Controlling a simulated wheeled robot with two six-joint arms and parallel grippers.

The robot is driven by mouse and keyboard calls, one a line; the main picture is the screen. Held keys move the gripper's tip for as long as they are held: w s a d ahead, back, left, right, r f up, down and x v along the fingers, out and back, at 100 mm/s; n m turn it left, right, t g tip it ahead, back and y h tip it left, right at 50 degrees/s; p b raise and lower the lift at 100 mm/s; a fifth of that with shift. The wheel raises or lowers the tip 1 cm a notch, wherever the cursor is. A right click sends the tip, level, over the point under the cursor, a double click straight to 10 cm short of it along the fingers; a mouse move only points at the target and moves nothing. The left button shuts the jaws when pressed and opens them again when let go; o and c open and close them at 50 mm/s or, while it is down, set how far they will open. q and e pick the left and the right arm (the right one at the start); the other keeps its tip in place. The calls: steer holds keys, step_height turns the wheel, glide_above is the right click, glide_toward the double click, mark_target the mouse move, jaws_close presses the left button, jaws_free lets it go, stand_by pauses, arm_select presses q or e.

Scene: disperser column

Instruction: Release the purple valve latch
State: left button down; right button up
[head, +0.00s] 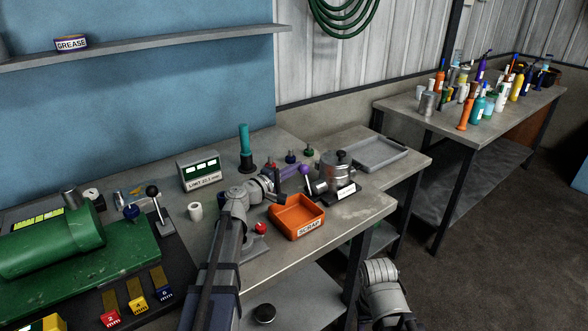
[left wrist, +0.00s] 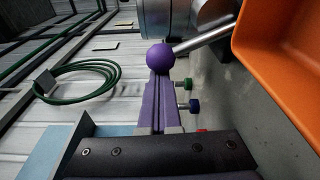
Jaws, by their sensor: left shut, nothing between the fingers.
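The purple valve latch shows as a purple ball knob (head: 304,169) beside a metal valve body (head: 338,172) with a black top knob, on the bench. In the left wrist view the purple ball (left wrist: 160,57) sits on the end of a thin metal rod (left wrist: 205,38) that runs to the upper right. My left gripper (head: 288,173) reaches in from the left, with its fingers shut and empty. In the left wrist view its purple fingertips (left wrist: 160,80) end right at the ball; I cannot tell whether they touch it. My right gripper is out of view.
An orange scrap bin (head: 297,217) stands close in front of the valve. A grey tray (head: 376,153) lies behind it to the right. A teal-handled tool (head: 245,148) and a limit display box (head: 199,171) stand behind my left arm.

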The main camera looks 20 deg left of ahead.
mark_target(304, 170)
arm_select(q)
steer(key=shift+s+d+r, duration=0.1)
steer(key=s+d+m, duration=0.1)
steer(key=d+r+m, duration=0.1)
steer(key=m, duration=0.1)
steer(key=s+d+m, duration=0.1)
steer(key=m, duration=0.1)
steer(key=shift+s+d+r+t+h, duration=0.2)
steer(key=shift+s+r+t+h, duration=0.1)
steer(key=shift+s+t+h, duration=0.1)
steer(key=shift+s+d+f, duration=0.1)
steer(key=shift+s+d, duration=0.45)
steer(key=shift+d, duration=0.2)
steer(key=shift+s+d, duration=0.5)
steer(key=shift+d, duration=0.25)
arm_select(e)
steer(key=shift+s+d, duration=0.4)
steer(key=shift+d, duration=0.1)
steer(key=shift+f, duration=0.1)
